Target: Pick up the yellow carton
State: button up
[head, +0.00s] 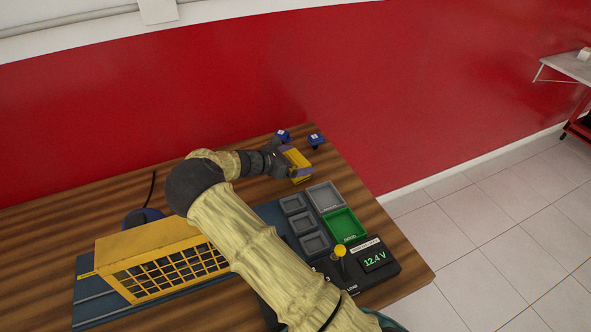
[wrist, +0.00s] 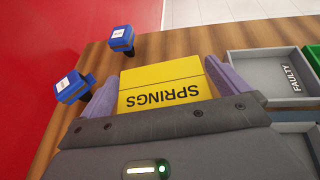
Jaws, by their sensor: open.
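The yellow carton (head: 296,160) lies on the wooden table near its far edge in the head view. In the wrist view the yellow carton (wrist: 163,84) shows the upside-down word "SPRINGS" and lies between my fingers. My gripper (head: 297,161) reaches it from the left in the head view. In the wrist view my gripper (wrist: 165,82) is open, with one purple-grey finger on each side of the carton. The right finger looks very close to the carton; I cannot tell whether either finger touches it. The carton's near end is hidden by the gripper body.
Two blue parts (head: 283,135) (head: 315,140) stand just beyond the carton. Grey trays and a green tray (head: 345,226) lie to the right, near a 12.4 V meter box (head: 374,262). A yellow cage (head: 160,260) stands at left. A red wall (head: 200,95) is behind the table.

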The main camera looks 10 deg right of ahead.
aim_at(295, 159)
dwell(0.4)
jog(key=shift+r, duration=0.1)
jog(key=c, duration=1)
notch_tip(295, 159, up, 10)
jog(key=shift+b, duration=0.3)
